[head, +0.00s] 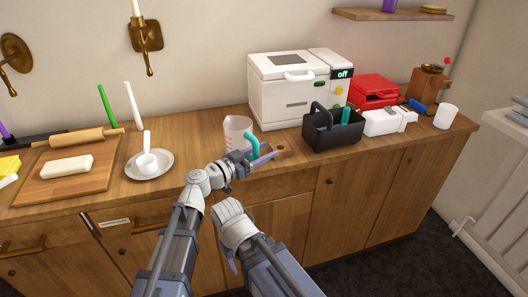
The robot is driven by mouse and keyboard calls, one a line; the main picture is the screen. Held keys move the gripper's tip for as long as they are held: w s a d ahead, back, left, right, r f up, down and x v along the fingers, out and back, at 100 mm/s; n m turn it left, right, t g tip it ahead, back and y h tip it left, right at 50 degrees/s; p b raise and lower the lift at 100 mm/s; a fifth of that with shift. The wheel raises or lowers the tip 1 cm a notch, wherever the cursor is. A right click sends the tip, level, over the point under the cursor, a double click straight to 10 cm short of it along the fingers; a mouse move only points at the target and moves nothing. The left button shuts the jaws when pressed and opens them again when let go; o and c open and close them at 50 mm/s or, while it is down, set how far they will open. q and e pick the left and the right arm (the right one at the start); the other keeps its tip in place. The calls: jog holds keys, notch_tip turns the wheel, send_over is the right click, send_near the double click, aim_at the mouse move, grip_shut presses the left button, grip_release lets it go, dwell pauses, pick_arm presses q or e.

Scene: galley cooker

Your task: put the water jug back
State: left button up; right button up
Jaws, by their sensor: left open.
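The water jug (236,131) is a clear, pale jug with a teal handle (253,143) on its right side. It stands upright on the wooden counter, left of the white bread-maker-like machine. My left gripper (262,154) is open right at the handle, its fingers partly overlapping the handle's lower end. I cannot tell whether they touch it. The gripper and wrist hide the jug's lower part. My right gripper (231,260) hangs low in front of the cabinet, mostly hidden by its own arm.
To the right stand the white machine (290,90) reading "off", a dark caddy (330,135), a red box (374,92) and a white cup (446,117). A small brown patch lies right of my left fingertips.

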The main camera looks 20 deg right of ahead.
pick_arm(q)
jog(key=shift+a+r, duration=0.15)
jog(key=shift+r, duration=0.1)
jog(key=v, duration=1.1)
jog(key=shift+s+a, duration=0.25)
jog(key=shift+a, duration=0.1)
